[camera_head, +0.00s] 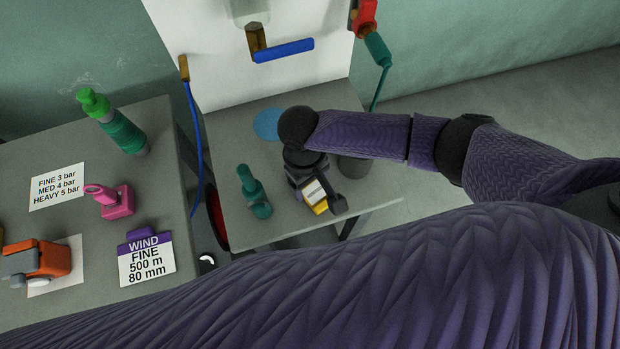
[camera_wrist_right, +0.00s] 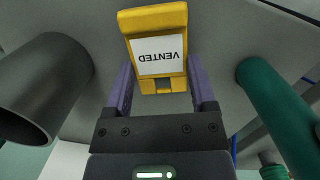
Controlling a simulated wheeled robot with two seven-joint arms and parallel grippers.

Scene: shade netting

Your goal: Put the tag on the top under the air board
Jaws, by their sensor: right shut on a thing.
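The yellow tag (camera_wrist_right: 157,44) with a white label reading VENTED is between the fingers of my right gripper (camera_wrist_right: 158,88) in the wrist view. In the head view the tag (camera_head: 320,207) shows below my right gripper (camera_head: 317,194), over the grey top (camera_head: 290,222) under the white air board (camera_head: 262,75). The gripper is shut on the tag. I cannot tell whether the tag touches the top. My left gripper is not in view.
A blue hose (camera_head: 196,150) hangs at the left. The left table holds a green bottle (camera_head: 122,129), a pink item (camera_head: 113,201) and a WIND card (camera_head: 147,260).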

